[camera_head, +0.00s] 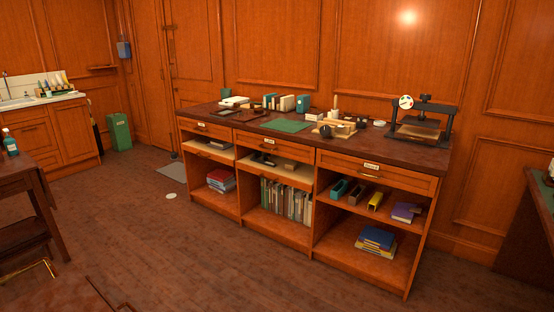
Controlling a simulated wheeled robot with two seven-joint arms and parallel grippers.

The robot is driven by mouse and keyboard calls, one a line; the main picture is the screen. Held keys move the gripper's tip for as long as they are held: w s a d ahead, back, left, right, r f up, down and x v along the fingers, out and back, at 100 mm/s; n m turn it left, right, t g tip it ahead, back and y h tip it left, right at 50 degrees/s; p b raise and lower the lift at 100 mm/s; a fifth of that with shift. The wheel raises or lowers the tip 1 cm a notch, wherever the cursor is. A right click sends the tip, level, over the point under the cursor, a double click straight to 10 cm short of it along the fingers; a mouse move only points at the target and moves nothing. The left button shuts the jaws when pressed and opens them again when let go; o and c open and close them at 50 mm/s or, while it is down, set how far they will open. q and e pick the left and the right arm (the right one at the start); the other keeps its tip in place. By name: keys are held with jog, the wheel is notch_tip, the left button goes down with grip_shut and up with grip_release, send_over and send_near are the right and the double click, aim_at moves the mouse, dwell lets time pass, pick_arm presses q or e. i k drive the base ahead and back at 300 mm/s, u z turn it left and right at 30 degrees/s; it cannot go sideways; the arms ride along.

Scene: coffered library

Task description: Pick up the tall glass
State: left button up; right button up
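I cannot make out a tall glass in the head view. Neither of my grippers shows in the picture. A teal bottle (10,143) stands on the dark table (28,168) at the left edge.
The cabinet top holds a green mat (287,126), upright books and a black-framed press (421,121). Its open shelves hold books and boxes. A green bin (119,131) stands by the sink counter (40,101). The floor before the cabinet is clear.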

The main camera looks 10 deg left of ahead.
aim_at(47, 89)
jog(key=i, duration=2.75)
jog(key=u, duration=2.1)
jog(key=i, duration=6.6)
jog(key=z, duration=4.3)
